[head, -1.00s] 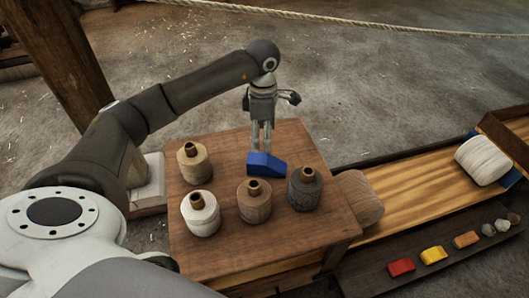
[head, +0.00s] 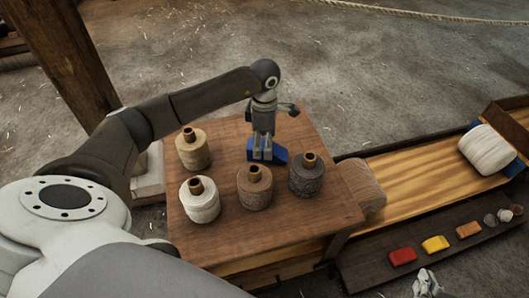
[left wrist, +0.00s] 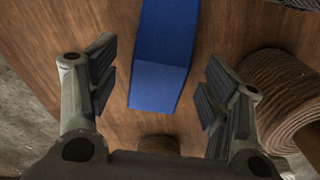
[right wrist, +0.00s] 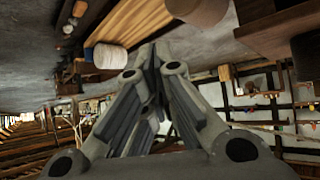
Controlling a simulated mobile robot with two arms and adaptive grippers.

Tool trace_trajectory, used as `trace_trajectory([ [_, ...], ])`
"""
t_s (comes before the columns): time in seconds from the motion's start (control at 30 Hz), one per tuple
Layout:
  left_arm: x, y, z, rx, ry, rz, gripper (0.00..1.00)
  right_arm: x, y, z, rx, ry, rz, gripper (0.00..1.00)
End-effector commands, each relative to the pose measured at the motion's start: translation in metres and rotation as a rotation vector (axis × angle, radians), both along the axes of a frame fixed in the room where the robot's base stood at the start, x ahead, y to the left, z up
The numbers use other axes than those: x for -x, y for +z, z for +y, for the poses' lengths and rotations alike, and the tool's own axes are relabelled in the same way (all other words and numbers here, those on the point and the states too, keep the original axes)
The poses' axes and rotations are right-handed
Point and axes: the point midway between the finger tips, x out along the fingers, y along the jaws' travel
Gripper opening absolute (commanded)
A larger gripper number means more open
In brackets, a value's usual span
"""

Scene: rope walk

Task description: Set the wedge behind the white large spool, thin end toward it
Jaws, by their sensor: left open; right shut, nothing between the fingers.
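The blue wedge (head: 281,156) lies on the wooden table, partly hidden by my left gripper (head: 263,154). In the left wrist view the wedge (left wrist: 160,62) lies between my open left fingers (left wrist: 160,95), with gaps on both sides. The white large spool (head: 487,149) lies on its side at the far end of the plank track at right, with blue parts at its ends. It also shows in the right wrist view (right wrist: 110,56). My right gripper (head: 428,283) shows at the bottom edge of the head view, shut and empty.
Spools stand on the table (head: 310,226): tan (head: 193,152), white (head: 200,203), brown (head: 254,190) and dark grey (head: 306,178). The plank track (head: 420,185) is bare up to the white large spool. A dark tray (head: 370,272) holds coloured blocks and stones.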

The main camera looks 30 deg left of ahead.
Motion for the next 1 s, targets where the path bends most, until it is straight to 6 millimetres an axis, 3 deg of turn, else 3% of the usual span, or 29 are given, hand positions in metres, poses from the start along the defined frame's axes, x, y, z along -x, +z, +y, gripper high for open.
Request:
trace_trajectory([
  [0.17, 0.000, -0.015, 0.000, 0.000, 0.000, 0.000, 0.71, -0.012, 0.011, 0.005, -0.019, 0.006, -0.083, 0.00],
  [0.47, 0.000, -0.016, 0.000, 0.000, -0.001, -0.001, 0.71, -0.015, 0.015, 0.006, -0.023, 0.007, -0.100, 0.00],
  [0.9, 0.000, -0.016, 0.000, 0.000, -0.001, -0.001, 0.16, -0.015, 0.014, 0.006, -0.022, 0.006, -0.099, 0.00],
  [1.0, 0.000, -0.016, 0.000, 0.000, -0.001, -0.001, 0.14, -0.014, 0.014, 0.006, -0.022, 0.006, -0.099, 0.00],
])
